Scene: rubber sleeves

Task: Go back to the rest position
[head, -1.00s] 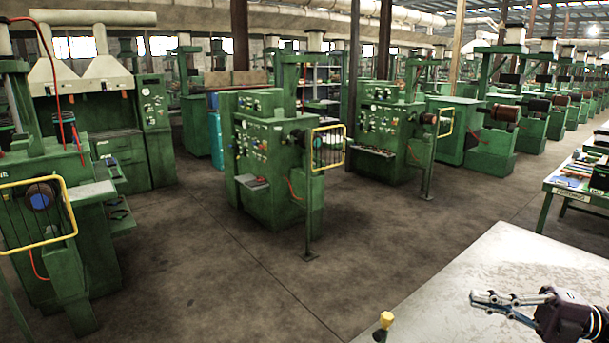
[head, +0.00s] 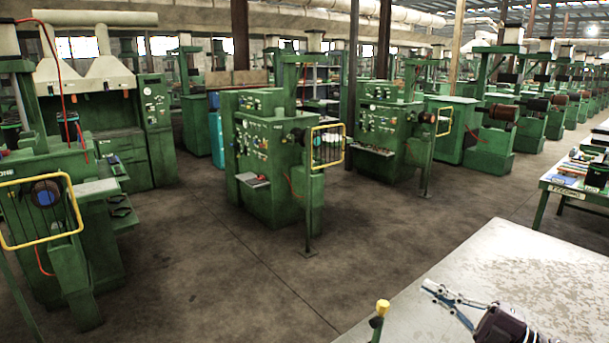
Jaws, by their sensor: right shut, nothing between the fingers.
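My right gripper (head: 431,287) is at the lower right of the head view, over the pale worktable (head: 530,265). Its thin silver fingers are shut with nothing between them and point to the upper left. Its dark body shows at the bottom edge of the picture. My left gripper is not in view. No rubber sleeve can be made out.
A yellow knob on a green stem (head: 382,307) stands at the table's left edge, left of my gripper. Green machines (head: 270,165) with yellow guard frames (head: 328,146) stand across open floor. A bench with items (head: 575,195) stands at the right.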

